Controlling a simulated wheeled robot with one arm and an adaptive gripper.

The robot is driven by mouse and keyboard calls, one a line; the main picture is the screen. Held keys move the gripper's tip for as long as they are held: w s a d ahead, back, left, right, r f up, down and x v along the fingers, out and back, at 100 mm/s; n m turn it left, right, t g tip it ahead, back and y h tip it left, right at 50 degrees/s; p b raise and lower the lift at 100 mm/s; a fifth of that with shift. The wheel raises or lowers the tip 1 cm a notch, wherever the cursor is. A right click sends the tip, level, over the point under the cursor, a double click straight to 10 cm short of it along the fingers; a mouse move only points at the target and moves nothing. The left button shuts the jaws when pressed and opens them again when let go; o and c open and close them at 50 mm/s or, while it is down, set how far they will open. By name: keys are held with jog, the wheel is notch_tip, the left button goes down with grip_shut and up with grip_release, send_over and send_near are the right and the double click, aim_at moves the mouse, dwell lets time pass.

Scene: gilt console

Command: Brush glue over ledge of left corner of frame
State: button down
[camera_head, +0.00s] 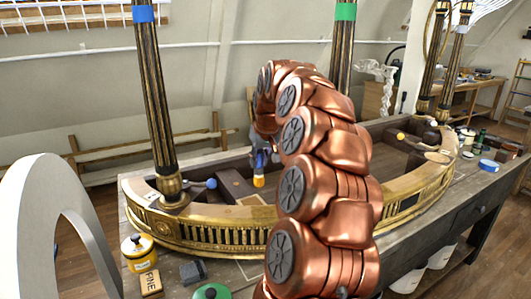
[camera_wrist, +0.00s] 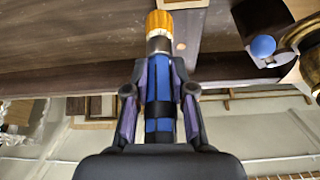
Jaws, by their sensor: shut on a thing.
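The gilt frame (camera_head: 235,228) is a curved, carved piece lying on the dark workbench. Its left corner (camera_head: 145,190) carries a dark fluted column with a gold foot (camera_head: 169,186). My gripper (camera_head: 263,150) is shut on a brush with a blue handle (camera_wrist: 158,95) and orange-yellow bristles (camera_wrist: 159,22). The bristles (camera_head: 259,181) point down over the inner side of the frame, right of the left corner. Whether they touch anything is unclear. In the wrist view, gilt and dark curved parts (camera_wrist: 295,70) show at the right edge. My arm hides the frame's middle.
A blue ball (camera_head: 211,183) sits near the left corner; a yellow one (camera_head: 400,135) is farther right. A yellow jar (camera_head: 138,249), a block marked FINE (camera_head: 150,282), a grey block (camera_head: 193,271) and a green lid (camera_head: 212,291) stand in front. Columns rise behind.

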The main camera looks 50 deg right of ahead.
jog(key=shift+r+p, duration=0.5)
jog(key=shift+r, duration=1.15)
jog(key=shift+s, duration=0.1)
